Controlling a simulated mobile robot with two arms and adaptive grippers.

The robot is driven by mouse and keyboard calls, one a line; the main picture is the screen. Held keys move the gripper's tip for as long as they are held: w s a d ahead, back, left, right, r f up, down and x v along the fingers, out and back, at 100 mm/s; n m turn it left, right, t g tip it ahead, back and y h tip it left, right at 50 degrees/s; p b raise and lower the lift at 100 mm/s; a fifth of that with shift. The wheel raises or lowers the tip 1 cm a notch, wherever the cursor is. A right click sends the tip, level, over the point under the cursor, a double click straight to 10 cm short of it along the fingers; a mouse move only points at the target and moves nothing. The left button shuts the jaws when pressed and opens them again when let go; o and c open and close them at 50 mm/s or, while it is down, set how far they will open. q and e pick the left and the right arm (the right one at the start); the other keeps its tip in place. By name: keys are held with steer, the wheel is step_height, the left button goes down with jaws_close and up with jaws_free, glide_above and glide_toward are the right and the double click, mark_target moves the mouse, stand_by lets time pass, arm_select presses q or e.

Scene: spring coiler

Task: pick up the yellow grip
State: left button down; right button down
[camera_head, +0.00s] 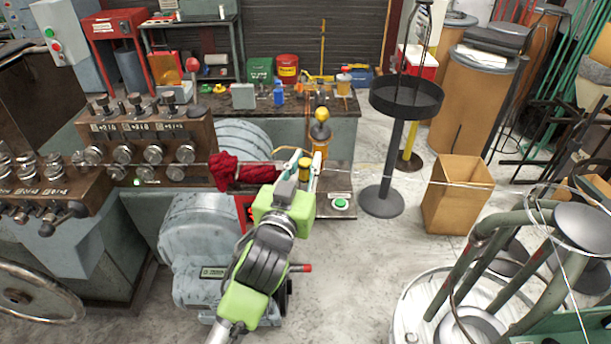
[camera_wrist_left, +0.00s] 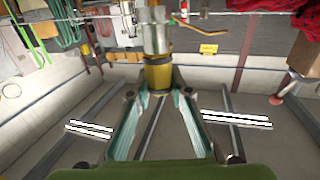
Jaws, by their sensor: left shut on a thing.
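The yellow grip (camera_head: 305,169) is a short yellow cylinder at the right end of the coiler bench, next to a dark red cloth. My left gripper (camera_head: 303,162) reaches over the bench from the front and is shut on it. In the left wrist view the yellow grip (camera_wrist_left: 158,76) sits between the two fingertips, with a pale metal part above it. The fingers hide part of its sides. I cannot tell whether it is clear of what is under it. My right gripper is not in view.
The red cloth (camera_head: 240,171) lies left of the gripper. A post with a yellow ball knob (camera_head: 321,114) stands just behind. A green button (camera_head: 340,202) is at the bench's right end. A black round tray on a stand (camera_head: 406,98) and a cardboard box (camera_head: 456,195) stand right.

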arm_select(q)
steer(key=s+a+r+p, duration=0.5)
steer(key=s+a+r, duration=0.3)
steer(key=s+r, duration=0.2)
steer(key=shift+s, duration=0.7)
